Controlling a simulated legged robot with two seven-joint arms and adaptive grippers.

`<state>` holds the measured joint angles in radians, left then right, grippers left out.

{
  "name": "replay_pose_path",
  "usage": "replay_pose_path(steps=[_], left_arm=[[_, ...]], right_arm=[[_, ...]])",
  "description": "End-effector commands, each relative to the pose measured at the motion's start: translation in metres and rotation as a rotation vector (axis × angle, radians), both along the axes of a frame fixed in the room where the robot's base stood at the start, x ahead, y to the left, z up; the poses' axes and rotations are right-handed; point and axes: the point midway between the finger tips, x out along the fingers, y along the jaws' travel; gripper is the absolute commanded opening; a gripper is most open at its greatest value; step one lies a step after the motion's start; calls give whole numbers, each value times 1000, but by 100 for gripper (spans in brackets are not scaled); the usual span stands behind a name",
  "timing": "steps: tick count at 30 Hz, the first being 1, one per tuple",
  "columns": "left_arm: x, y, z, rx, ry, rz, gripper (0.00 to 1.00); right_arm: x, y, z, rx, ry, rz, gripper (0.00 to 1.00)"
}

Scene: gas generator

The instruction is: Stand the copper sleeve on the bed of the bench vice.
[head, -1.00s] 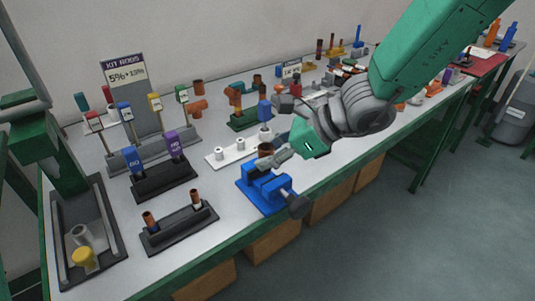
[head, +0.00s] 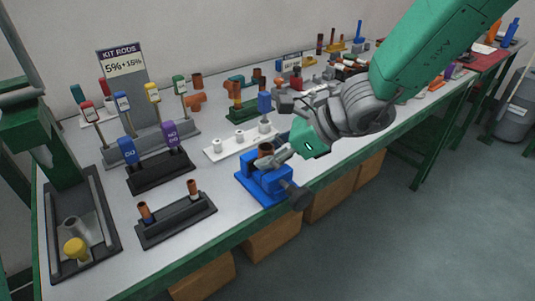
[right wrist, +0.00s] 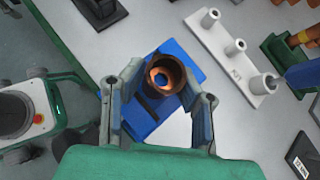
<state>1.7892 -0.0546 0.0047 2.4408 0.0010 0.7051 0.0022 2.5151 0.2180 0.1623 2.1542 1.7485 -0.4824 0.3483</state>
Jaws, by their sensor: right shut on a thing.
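The copper sleeve (head: 265,149) is a short brown tube, upright at the blue bench vice (head: 262,187). In the right wrist view I look into the open top of the sleeve (right wrist: 164,75), with the blue vice (right wrist: 143,118) beneath and around it. My right gripper (head: 270,160) reaches in from the right and is shut on the sleeve, with a finger on either side in the wrist view (right wrist: 163,90). The sleeve's lower end is hidden, so I cannot tell whether it touches the bed. My left gripper is not in view.
A white stand with pegs (head: 216,155) is behind the vice. A dark rack with two copper-coloured rods (head: 176,221) is to its left. The vice's grey handle end (head: 300,196) sticks out at the table's front edge. Bare tabletop lies left of the vice.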

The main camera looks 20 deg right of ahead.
Motion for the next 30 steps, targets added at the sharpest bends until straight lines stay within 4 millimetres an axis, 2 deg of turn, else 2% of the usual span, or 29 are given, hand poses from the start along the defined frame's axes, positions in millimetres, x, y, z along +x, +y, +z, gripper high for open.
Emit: replay_pose_path(steps=[3, 4, 6, 20, 23, 30], left_arm=[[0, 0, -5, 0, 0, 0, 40], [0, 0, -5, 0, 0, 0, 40], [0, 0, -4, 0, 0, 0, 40], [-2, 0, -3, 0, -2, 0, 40], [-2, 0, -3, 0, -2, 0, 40], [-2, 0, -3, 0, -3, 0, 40]], right_arm=[[0, 0, -5, 0, 0, 0, 3], [0, 0, -5, 0, 0, 0, 31], [0, 0, -4, 0, 0, 0, 52], [-2, -3, -2, -2, 2, 1, 52], [-6, -11, 7, 0, -1, -1, 52], [-25, -44, 41, 1, -6, -1, 52]])
